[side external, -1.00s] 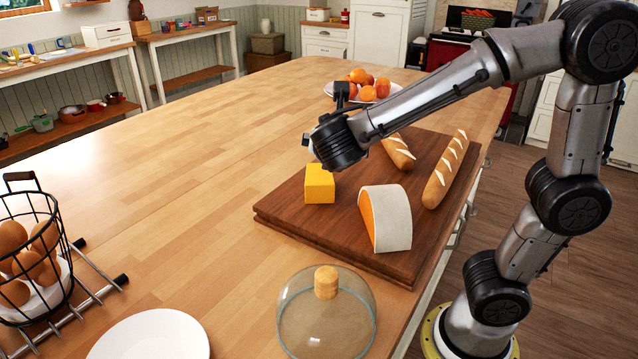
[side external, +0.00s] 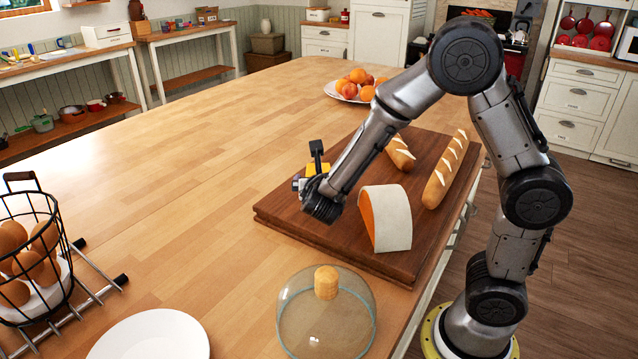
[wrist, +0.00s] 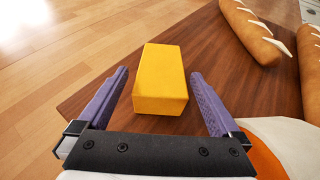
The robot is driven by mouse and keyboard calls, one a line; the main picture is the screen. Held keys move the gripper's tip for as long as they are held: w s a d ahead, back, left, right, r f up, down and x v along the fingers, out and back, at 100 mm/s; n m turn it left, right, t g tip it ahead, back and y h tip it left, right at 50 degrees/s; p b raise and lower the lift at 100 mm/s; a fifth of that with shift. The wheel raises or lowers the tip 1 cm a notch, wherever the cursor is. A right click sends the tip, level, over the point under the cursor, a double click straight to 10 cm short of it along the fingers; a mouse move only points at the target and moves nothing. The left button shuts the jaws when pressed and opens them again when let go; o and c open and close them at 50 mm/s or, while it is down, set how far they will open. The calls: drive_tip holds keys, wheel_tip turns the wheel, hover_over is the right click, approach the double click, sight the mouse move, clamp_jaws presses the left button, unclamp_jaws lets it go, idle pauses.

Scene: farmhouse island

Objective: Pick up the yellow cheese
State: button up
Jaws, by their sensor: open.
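The yellow cheese (wrist: 161,80) is a plain block lying on the dark wooden board. In the wrist view it sits ahead of and between the two purple fingers of my gripper (wrist: 158,100), with a gap on each side. The fingers are open and hold nothing. In the side external view my gripper (side external: 309,185) is low over the board's left part, and only a bit of the yellow cheese (side external: 318,169) shows past it. The rest of the block is hidden behind my gripper and wrist.
On the board (side external: 284,212) are an orange cheese wedge with pale rind (side external: 390,215) and two loaves, one long (side external: 446,168). A glass dome (side external: 326,315), a white plate (side external: 150,338), an egg basket (side external: 35,250) and a fruit bowl (side external: 345,95) stand around.

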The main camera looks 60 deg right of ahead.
drive_tip(key=x, duration=0.7)
drive_tip(key=shift+d, duration=0.15)
drive_tip(key=c, duration=1.4)
